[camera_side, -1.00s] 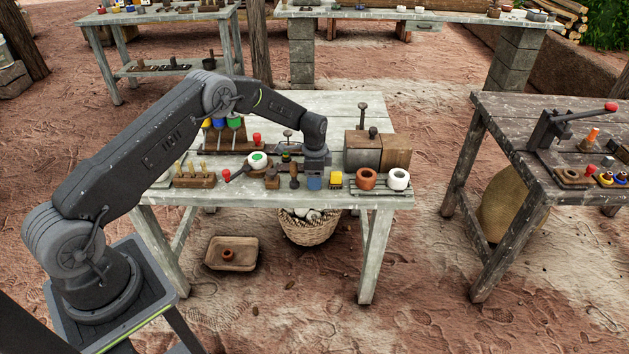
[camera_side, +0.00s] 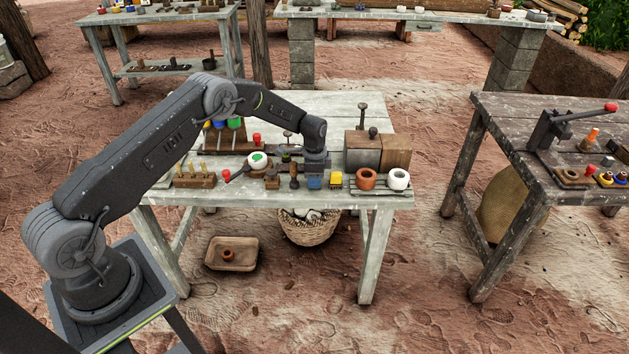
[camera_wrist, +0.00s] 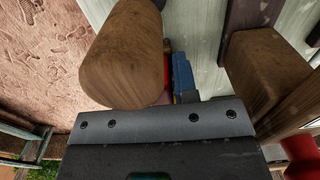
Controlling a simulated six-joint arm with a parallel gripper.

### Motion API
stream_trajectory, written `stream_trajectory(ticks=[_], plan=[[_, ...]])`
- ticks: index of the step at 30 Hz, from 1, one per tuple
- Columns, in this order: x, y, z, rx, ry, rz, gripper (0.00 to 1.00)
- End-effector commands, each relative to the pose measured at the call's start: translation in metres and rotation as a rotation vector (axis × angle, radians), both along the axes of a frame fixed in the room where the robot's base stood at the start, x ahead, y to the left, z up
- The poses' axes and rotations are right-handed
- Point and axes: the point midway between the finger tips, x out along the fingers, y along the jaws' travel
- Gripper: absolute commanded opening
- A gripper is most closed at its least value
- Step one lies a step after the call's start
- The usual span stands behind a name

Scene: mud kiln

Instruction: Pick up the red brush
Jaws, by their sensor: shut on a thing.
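My gripper (camera_side: 315,169) is low over the front half of the pale table, just behind a blue block. In the wrist view a thick wooden handle (camera_wrist: 122,55) stands large right at the gripper plate, with a strip of red (camera_wrist: 166,72) showing past it. I take this as the red brush, held in the jaws. The fingertips and the rest of the brush are hidden. A blue piece (camera_wrist: 182,76) lies just right of the red strip. In the side view my wrist hides the brush.
A wooden box (camera_side: 395,151) stands right of my gripper. The table's back is clearer.

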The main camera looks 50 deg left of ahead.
Motion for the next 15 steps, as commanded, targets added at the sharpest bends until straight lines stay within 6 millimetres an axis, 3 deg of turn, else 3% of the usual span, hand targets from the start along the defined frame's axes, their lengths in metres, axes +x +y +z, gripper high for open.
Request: stream_trajectory(ticks=[8, 15], plan=[[0.001, 0.0, 0.013, 0.001, -0.005, 0.0, 0.01], [0.001, 0.0, 0.059, 0.001, -0.004, 0.0, 0.01]])
